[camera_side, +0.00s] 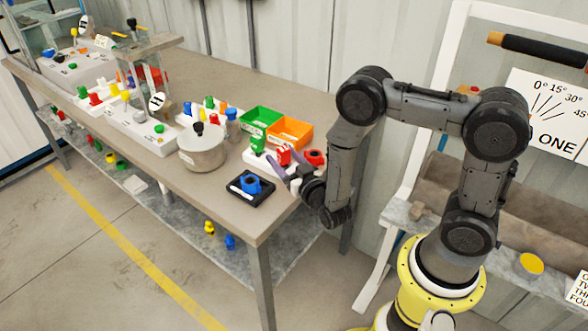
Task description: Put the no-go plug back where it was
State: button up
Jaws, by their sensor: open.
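A red plug-like piece (284,155) stands at a small white stand (254,159) near the right end of the bench; I take it to be the no-go plug, but no label is readable. A green piece (257,144) stands on the same stand to its left. My gripper (284,171) is open, with its purple fingers close to the red piece. I cannot tell whether they touch it, and its lower part is partly hidden. A second red piece (314,157) sits just right of it, behind my gripper.
A blue part (250,183) sits on a black tray (237,195) near the bench's front edge. Green (260,117) and orange (291,131) bins stand behind. A round metal pot (202,155) is to the left. The bench's right front corner (265,228) is bare.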

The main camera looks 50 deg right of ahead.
jog(key=v, duration=1.2)
jog(key=shift+m+g+y, duration=0.6)
jog(key=shift+g+y, duration=0.1)
jog(key=shift+g, duration=0.2)
jog(key=w, duration=0.1)
jog(key=w+a, duration=0.1)
jog(key=w+r, duration=0.1)
jog(key=w, duration=0.1)
jog(key=shift+w+a+r, duration=0.1)
jog(key=shift+w+a, duration=0.05)
jog(key=shift+a, duration=0.05)
jog(key=w+a+r+y, duration=0.1)
jog(key=w+a+r+g+y, duration=0.1)
jog(key=r, duration=0.1)
jog(key=shift+w+a, duration=0.25)
jog(key=shift+w, duration=0.05)
jog(key=s+a+r+n+g+y, duration=0.25)
jog(key=r+y, duration=0.25)
jog(key=r, duration=0.4)
jog(key=s+d+r+n+g, duration=0.1)
jog(key=s+d+r+g, duration=0.1)
jog(key=s, duration=0.8)
jog(key=s+d+r+n+g+h, duration=0.1)
jog(key=s+d+r+n+g, duration=0.1)
jog(key=s, duration=0.9)
notch_tip(320, 180, up, 2)
jog(key=shift+s+d+r+g, duration=0.1)
jog(key=shift+s+d+g, duration=0.15)
jog(key=shift+g, duration=0.6)
